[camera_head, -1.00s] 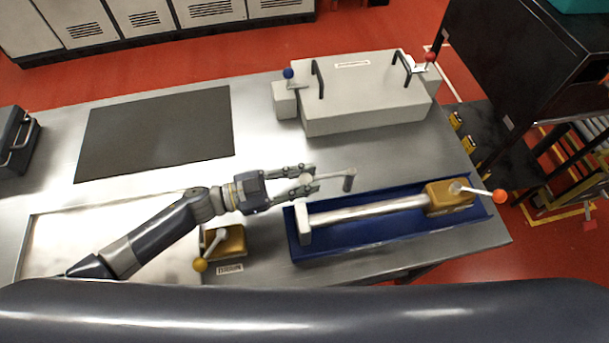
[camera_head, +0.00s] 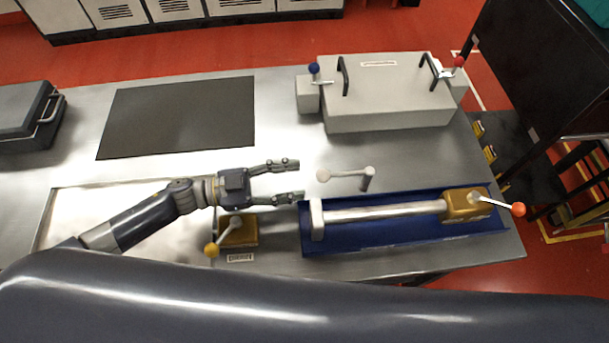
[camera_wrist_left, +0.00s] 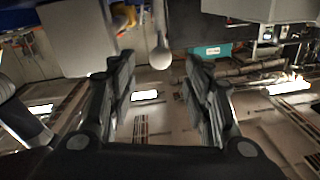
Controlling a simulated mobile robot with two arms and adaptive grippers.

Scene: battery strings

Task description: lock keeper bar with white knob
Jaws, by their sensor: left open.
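The white knob (camera_head: 323,175) is on the left end of a short lever. The lever runs right to an upright grey pivot post (camera_head: 367,180) behind the blue tray. The silver keeper bar (camera_head: 385,213) lies lengthwise over the tray, between a white end block (camera_head: 317,219) and a gold block (camera_head: 465,205). My left gripper (camera_head: 294,179) is open and empty just left of the knob, fingers pointing at it, with a gap. In the left wrist view the knob (camera_wrist_left: 161,58) hangs ahead between the fingers (camera_wrist_left: 160,85). My right gripper is not in view.
The blue tray (camera_head: 400,238) is right of my gripper. An orange-knobbed lever (camera_head: 518,209) and a yellow-knobbed lever (camera_head: 211,250) flank the area. A grey box (camera_head: 390,105) with blue and red knobs stands behind. The dark mat (camera_head: 180,118) is bare.

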